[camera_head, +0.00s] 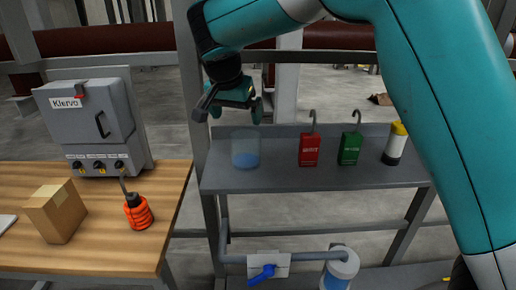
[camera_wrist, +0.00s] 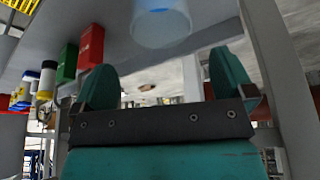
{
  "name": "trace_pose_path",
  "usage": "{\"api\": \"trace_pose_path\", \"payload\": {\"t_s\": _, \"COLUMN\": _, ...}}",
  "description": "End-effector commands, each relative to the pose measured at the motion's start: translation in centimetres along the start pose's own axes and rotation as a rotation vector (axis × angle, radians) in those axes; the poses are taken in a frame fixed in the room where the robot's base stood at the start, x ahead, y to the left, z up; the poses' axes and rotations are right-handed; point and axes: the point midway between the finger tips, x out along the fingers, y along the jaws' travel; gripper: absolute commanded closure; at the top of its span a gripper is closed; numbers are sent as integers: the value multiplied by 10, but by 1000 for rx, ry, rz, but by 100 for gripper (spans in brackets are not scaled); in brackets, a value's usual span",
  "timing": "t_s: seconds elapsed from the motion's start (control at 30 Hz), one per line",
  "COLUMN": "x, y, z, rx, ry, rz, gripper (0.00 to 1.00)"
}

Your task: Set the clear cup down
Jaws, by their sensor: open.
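The clear cup (camera_head: 245,148) stands upright on the left part of the grey shelf (camera_head: 290,178), with blue in its lower part. My gripper (camera_head: 240,112) is open just above and behind the cup, with its teal fingers apart and nothing between them. In the wrist view the cup (camera_wrist: 160,22) shows at the top, beyond the spread fingertips of my gripper (camera_wrist: 165,82). The cup looks apart from the fingers.
On the wooden table (camera_head: 100,250) are a grey box (camera_head: 92,125), a carton (camera_head: 55,213) and an orange item (camera_head: 138,211). The shelf front is clear.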

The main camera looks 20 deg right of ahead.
Motion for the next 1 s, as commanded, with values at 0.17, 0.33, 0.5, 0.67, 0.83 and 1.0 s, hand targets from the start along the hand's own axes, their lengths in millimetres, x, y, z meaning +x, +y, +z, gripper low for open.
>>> {"api": "trace_pose_path", "payload": {"t_s": 0.17, "x": -11, "y": 16, "z": 9, "rx": -111, "ry": -31, "rz": -31, "gripper": 0}}
{"api": "trace_pose_path", "payload": {"t_s": 0.33, "x": -35, "y": 65, "z": 52, "rx": -440, "ry": -126, "rz": -146, "gripper": 0}}
{"api": "trace_pose_path", "payload": {"t_s": 0.5, "x": -62, "y": 133, "z": 134, "rx": -822, "ry": -239, "rz": -340, "gripper": 0}}
{"api": "trace_pose_path", "payload": {"t_s": 0.67, "x": -81, "y": 186, "z": 212, "rx": -1085, "ry": -311, "rz": -531, "gripper": 0}}
{"api": "trace_pose_path", "payload": {"t_s": 0.83, "x": -90, "y": 210, "z": 251, "rx": -1199, "ry": -340, "rz": -634, "gripper": 0}}
{"api": "trace_pose_path", "payload": {"t_s": 1.0, "x": -91, "y": 212, "z": 255, "rx": -1211, "ry": -344, "rz": -645, "gripper": 0}}
